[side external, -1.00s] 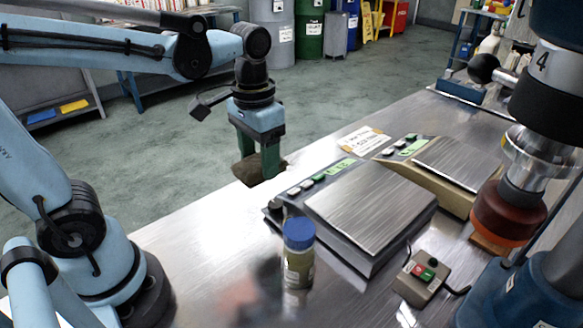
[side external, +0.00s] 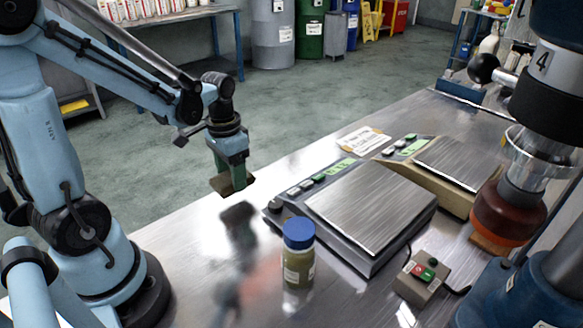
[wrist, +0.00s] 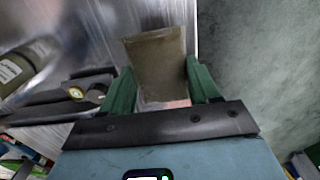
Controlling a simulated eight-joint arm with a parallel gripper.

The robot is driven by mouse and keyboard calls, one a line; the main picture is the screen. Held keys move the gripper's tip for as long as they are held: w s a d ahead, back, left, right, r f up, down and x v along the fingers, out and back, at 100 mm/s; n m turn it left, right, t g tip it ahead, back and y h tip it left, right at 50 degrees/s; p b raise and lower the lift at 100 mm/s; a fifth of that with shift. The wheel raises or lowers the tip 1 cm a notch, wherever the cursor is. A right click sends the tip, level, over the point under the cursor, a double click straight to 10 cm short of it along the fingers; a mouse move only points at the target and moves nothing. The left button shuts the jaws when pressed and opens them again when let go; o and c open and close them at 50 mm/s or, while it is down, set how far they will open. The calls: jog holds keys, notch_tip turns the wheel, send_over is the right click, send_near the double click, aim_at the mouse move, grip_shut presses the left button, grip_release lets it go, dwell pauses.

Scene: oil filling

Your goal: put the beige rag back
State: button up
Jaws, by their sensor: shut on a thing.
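The beige rag (side external: 217,183), brownish in this light, is held between the green fingers of my gripper (side external: 236,184), which is shut on it. In the side external view the rag hangs clear of the steel table, near its far left edge, to the left of the nearer scale. A dark reflection shows on the table below it. In the wrist view the rag (wrist: 156,58) sticks out flat between the two green fingers of my gripper (wrist: 163,82).
A blue-capped bottle (side external: 298,262) stands on the table (side external: 180,245) in front of the nearer scale (side external: 370,212). The table's left part is bare.

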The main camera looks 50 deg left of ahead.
jog(key=shift+f, duration=2)
jog(key=shift+f, duration=0.1)
jog(key=o, duration=0.9)
jog(key=shift+o, duration=0.2)
notch_tip(320, 180, up, 12)
jog(key=shift+r, duration=0.1)
jog(key=d+t, duration=0.7)
jog(key=d, duration=0.2)
jog(key=shift+d+r, duration=0.2)
jog(key=shift+r, duration=0.25)
